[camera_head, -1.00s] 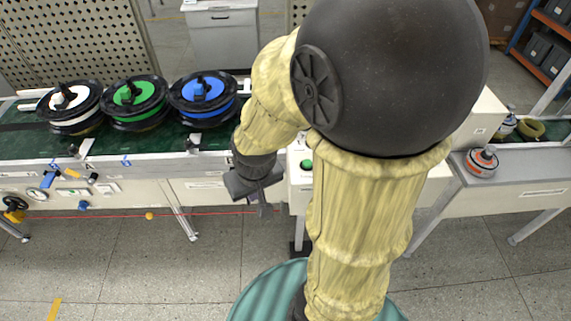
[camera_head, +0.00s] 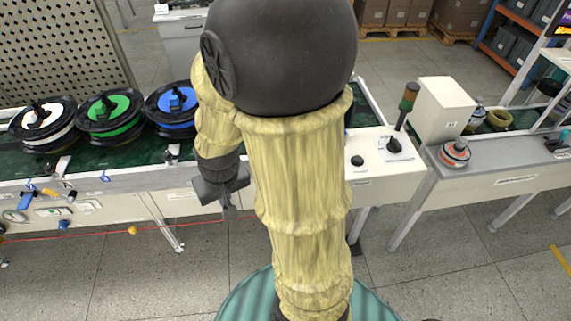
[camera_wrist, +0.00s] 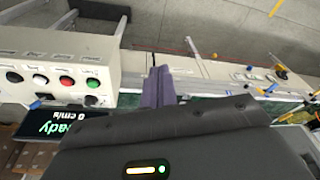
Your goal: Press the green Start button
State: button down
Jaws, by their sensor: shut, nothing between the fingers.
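The green button (camera_wrist: 93,83) shows in the wrist view on a white control box (camera_wrist: 55,65), at the end of a row beside a red button (camera_wrist: 67,81). In the head view my own arm hides the green button; part of the white box (camera_head: 375,178) shows to the right of the arm. My gripper (camera_head: 228,211) hangs in front of the conveyor, left of the box. In the wrist view its fingers (camera_wrist: 160,82) are together and empty, apart from the green button and to its right.
A black knob (camera_wrist: 91,100) sits close to the green button. A dark display (camera_wrist: 52,123) reads "Ready" and "0 cm/s". Several spools, one with a green hub (camera_head: 110,108), stand on the conveyor at left. A signal lamp (camera_head: 407,103) rises behind the box. Open floor lies in front.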

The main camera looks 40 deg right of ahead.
jog(key=w+d+f+m+t+p, duration=0.2)
jog(key=w+d+m+p, duration=0.1)
jog(key=d+m, duration=0.4)
jog(key=w+d+f+m+t+y+p, duration=0.1)
jog(key=w+d+f+m+t+p, duration=0.1)
jog(key=d+m+p, duration=0.3)
jog(key=w+d+f+m+t+p, duration=0.1)
jog(key=w+d+m+p, duration=0.3)
jog(key=d+m, duration=0.7)
jog(key=d+t, duration=0.1)
jog(key=d, duration=0.3)
jog(key=shift+w+d+f+t+y+p, duration=0.3)
jog(key=shift+f, duration=0.1)
notch_tip(320, 180, down, 9)
jog(key=b, duration=0.6)
jog(key=shift+r+b, duration=0.1)
jog(key=shift+b, duration=0.2)
jog(key=shift+f, duration=0.4)
